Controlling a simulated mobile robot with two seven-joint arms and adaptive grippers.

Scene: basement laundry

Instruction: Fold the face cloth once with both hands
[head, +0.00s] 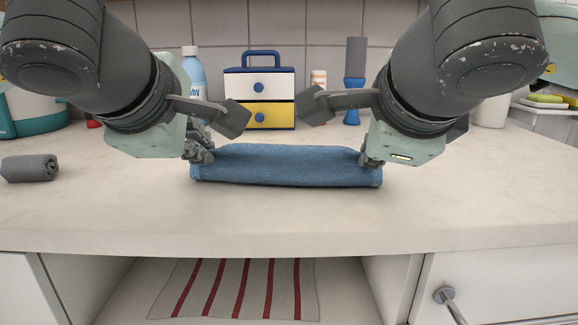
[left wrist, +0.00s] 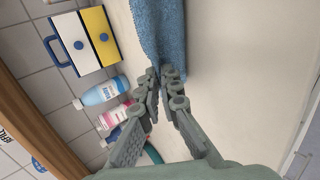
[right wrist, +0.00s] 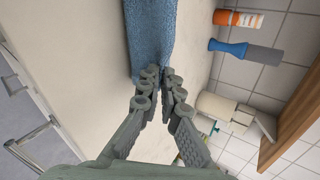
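The blue face cloth (head: 286,166) is stretched between my two grippers over the pale countertop, a wide band with a smooth upper edge. I cannot tell whether its lower edge touches the counter. My left gripper (head: 203,153) is shut on the cloth's left end; the left wrist view shows its fingertips (left wrist: 167,73) closed at the cloth's edge (left wrist: 160,30). My right gripper (head: 370,160) is shut on the right end; the right wrist view shows its fingertips (right wrist: 158,73) together at the cloth's edge (right wrist: 151,30). The far side of the cloth is hidden in the head view.
A rolled grey cloth (head: 30,168) lies at the left of the countertop (head: 285,220). Behind stand a white-and-blue bottle (head: 194,72), a blue-handled box with a yellow drawer (head: 268,115) and a blue-handled brush (head: 353,85). The counter in front is clear.

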